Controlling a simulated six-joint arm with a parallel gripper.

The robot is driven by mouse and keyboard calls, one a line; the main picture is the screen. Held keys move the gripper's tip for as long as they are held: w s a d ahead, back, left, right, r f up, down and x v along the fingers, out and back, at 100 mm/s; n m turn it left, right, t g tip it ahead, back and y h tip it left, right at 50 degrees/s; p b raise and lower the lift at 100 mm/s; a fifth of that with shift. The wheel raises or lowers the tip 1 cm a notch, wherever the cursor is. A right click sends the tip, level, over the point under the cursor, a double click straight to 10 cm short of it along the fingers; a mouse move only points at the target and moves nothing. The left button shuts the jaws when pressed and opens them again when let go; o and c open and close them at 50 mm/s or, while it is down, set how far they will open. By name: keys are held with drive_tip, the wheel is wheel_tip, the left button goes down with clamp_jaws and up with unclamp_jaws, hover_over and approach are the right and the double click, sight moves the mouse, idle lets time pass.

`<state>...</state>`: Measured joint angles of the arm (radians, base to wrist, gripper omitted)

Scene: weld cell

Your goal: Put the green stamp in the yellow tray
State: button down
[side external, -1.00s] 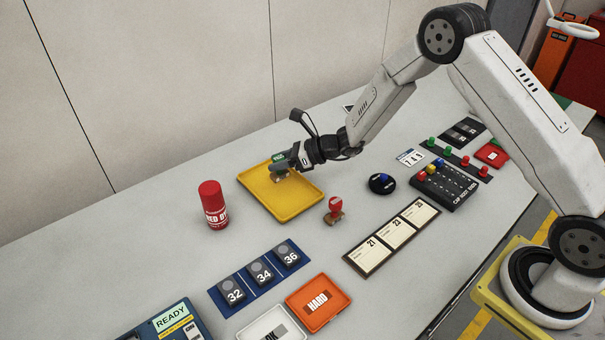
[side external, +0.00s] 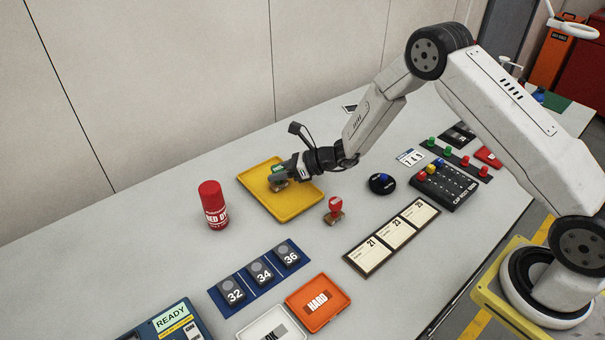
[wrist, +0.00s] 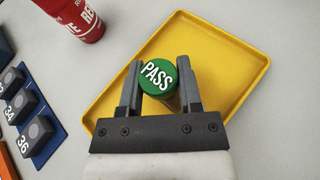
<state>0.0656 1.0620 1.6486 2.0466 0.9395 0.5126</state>
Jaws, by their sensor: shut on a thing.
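The green stamp (wrist: 158,76) has a round top marked PASS. It sits between the two fingers of my gripper (wrist: 160,85), which is shut on it. In the side external view the stamp (side external: 277,170) is partly hidden by my gripper (side external: 279,179). The yellow tray (side external: 301,207) lies flat on the table, and my gripper and the stamp are over its inside. In the wrist view the tray (wrist: 225,50) spreads around and beneath them. I cannot tell whether the stamp's foot touches the tray floor.
A red can (side external: 213,205) stands left of the tray. A red stamp (side external: 334,209) stands close to its right corner. Numbered blocks on a blue strip (side external: 240,286), an orange tray (side external: 333,310) and a card rack (side external: 370,258) lie nearer. A round black holder (side external: 382,184) is at right.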

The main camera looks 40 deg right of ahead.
drive_tip(key=shift+f, duration=0.1)
drive_tip(key=shift+c, duration=1.4)
unclamp_jaws()
drive_tip(key=shift+s+d+r, duration=0.25)
drive_tip(key=shift+d+r, duration=0.1)
drive_tip(key=v, duration=1.1)
drive_tip(key=shift+s, duration=0.1)
